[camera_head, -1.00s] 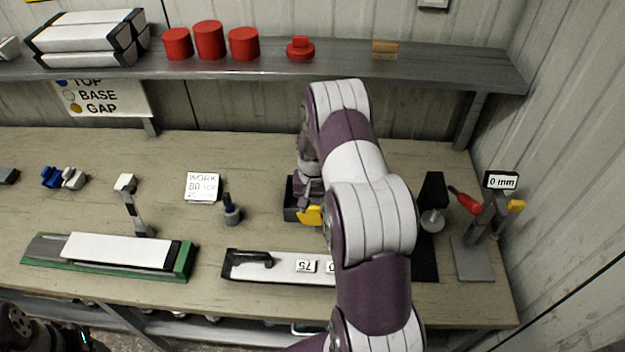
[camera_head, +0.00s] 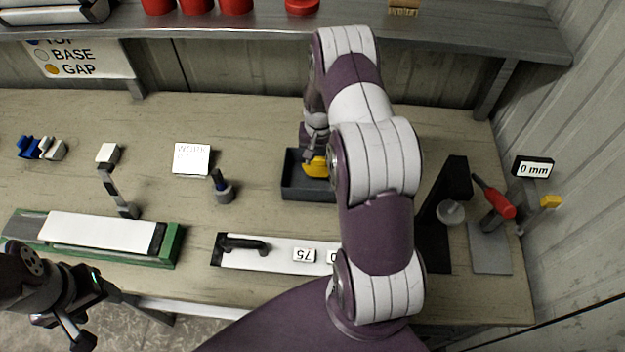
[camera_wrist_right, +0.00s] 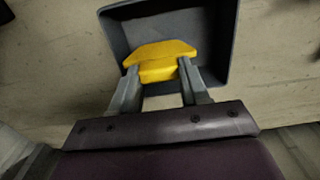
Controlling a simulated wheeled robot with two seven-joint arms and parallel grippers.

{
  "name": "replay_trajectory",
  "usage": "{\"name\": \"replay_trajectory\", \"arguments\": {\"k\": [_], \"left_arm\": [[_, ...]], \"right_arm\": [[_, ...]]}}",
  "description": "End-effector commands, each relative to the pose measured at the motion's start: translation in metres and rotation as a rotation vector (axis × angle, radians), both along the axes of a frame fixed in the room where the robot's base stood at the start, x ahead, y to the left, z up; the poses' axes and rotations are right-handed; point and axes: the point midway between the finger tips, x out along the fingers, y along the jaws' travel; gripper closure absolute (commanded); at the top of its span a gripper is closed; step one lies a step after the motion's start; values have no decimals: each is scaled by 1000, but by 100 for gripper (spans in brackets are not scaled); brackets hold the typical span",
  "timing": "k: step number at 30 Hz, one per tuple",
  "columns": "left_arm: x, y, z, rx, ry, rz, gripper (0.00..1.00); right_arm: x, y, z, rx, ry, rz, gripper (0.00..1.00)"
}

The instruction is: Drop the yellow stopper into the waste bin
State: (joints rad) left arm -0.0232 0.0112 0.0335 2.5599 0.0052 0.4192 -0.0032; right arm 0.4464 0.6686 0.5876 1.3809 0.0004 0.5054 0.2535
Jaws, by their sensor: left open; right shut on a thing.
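The yellow stopper (camera_wrist_right: 160,58) is held between the fingertips of my right gripper (camera_wrist_right: 158,82), which is shut on it. In the right wrist view the stopper shows against the inside of a dark grey open bin (camera_wrist_right: 222,82). In the head view the stopper (camera_head: 316,167) is over the right part of the bin (camera_head: 291,186), partly hidden by my right arm. I cannot tell whether it is above the rim or below it. My left gripper (camera_head: 78,328) is open and empty at the lower left, off the bench's front edge.
A black-ended tray (camera_head: 275,258) with number tags lies in front of the bin. A dark stand (camera_head: 455,190) and a gauge with a red handle (camera_head: 497,200) stand to the right. A shelf (camera_head: 270,30) runs behind.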

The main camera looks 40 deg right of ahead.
Motion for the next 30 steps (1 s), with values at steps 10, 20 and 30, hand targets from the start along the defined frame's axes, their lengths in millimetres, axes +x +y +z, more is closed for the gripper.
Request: {"name": "replay_trajectory", "arguments": {"k": [10, 20, 30], "left_arm": [[0, 0, 1, 0, 0, 0, 41], [0, 0, -5, 0, -1, 0, 41], [0, 0, -33, 0, 0, 0, 41]], "right_arm": [[0, 0, 1, 0, 0, 0, 25], [2, -1, 13, -2, -4, 0, 25], [1, -1, 99, -2, -4, 0, 25]]}}
